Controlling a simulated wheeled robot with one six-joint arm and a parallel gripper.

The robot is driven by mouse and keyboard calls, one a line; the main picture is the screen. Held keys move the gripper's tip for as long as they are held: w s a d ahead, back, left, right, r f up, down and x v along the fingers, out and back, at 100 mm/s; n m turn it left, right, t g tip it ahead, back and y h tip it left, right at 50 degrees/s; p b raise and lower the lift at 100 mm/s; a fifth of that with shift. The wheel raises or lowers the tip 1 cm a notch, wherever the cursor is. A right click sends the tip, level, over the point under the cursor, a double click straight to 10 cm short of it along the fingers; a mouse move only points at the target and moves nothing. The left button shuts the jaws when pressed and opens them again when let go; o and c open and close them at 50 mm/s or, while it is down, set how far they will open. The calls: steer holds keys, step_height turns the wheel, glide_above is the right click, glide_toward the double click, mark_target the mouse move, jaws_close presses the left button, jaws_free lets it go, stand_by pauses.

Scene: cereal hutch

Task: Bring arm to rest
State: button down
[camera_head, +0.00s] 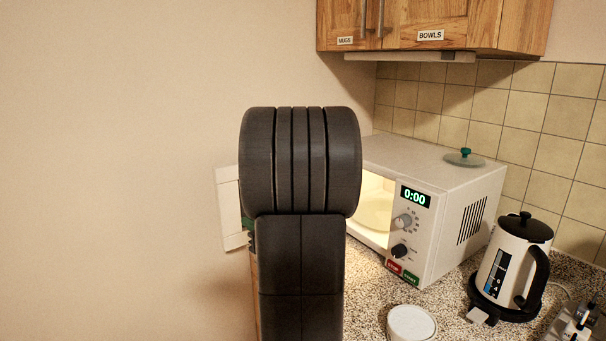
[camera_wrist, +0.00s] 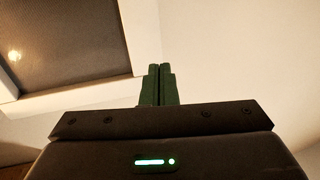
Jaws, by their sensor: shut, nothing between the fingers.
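My gripper (camera_wrist: 159,72) shows in the wrist view with its two green fingers together and nothing between them. It points towards a pale, plain surface. In the head view my dark arm stands upright in the middle of the picture and hides most of the gripper; only a bit of green shows at the arm's left edge.
A white microwave (camera_head: 455,200) stands open and lit behind my arm, its door (camera_head: 231,210) swung out to the left. A glass lid (camera_head: 464,158) lies on top. A kettle (camera_head: 515,262) and a white round container (camera_head: 411,323) stand on the speckled counter. Wooden cabinets (camera_head: 425,25) hang above.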

steer(key=x, duration=0.7)
steer(key=shift+w+a+p, duration=0.15)
steer(key=shift+p, duration=0.25)
steer(key=p, duration=0.2)
glide_toward(221, 206)
steer(key=d, duration=0.2)
steer(key=s+d+n+g+y+b, duration=0.1)
steer(key=s+d, duration=0.8)
steer(key=d, duration=0.4)
steer(key=shift+s+g, duration=0.2)
steer(key=shift+g, duration=0.1)
